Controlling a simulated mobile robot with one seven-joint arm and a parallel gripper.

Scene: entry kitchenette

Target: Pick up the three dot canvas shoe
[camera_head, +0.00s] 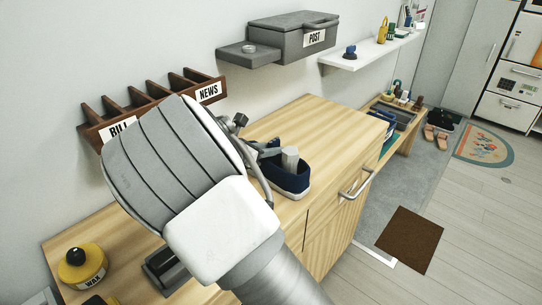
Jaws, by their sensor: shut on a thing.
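A navy blue canvas shoe (287,182) with a pale sole is on the wooden cabinet top, near its front edge above the metal handle. My gripper (281,158) is at the shoe's upper opening, shut on it. My arm comes from the lower middle and hides part of the gripper and the shoe's left side. No dots can be made out on the shoe at this size. I cannot tell whether its sole touches the wood.
A brown letter rack (150,100) and a grey post box (290,40) are on the wall behind. A yellow wax tin (82,270) stands at lower left. The cabinet top (310,120) is clear behind the shoe. Other shoes (436,136) lie on the floor far right.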

